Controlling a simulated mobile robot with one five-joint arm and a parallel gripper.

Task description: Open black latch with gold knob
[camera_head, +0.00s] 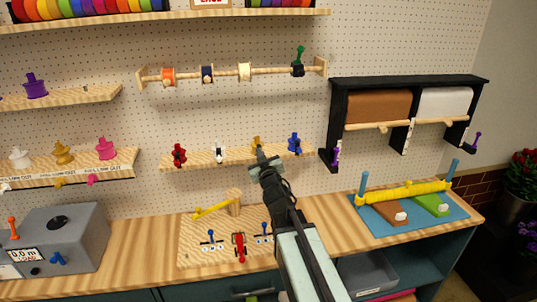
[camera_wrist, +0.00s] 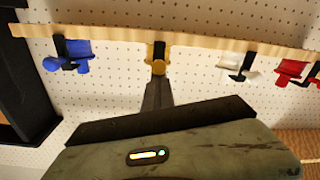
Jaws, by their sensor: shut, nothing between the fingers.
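The black latch with the gold knob (camera_wrist: 157,66) hangs at the front edge of a small wooden shelf. In the head view its gold part (camera_head: 256,142) shows just above my gripper's tip. A black piece shows at the shelf edge by the knob in the wrist view. My gripper (camera_head: 262,154) is shut and empty, its narrow dark tip (camera_wrist: 157,86) pointing at the gold knob. The tip is at or very close to the knob; I cannot tell whether they touch. The latch's exact position is partly hidden.
On the same shelf (camera_head: 225,158) are a blue fixture (camera_head: 294,144), a white one (camera_head: 219,153) and a red one (camera_head: 179,155). A black paper-roll rack (camera_head: 405,83) stands to the right. The wooden bench (camera_head: 140,250) lies below.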

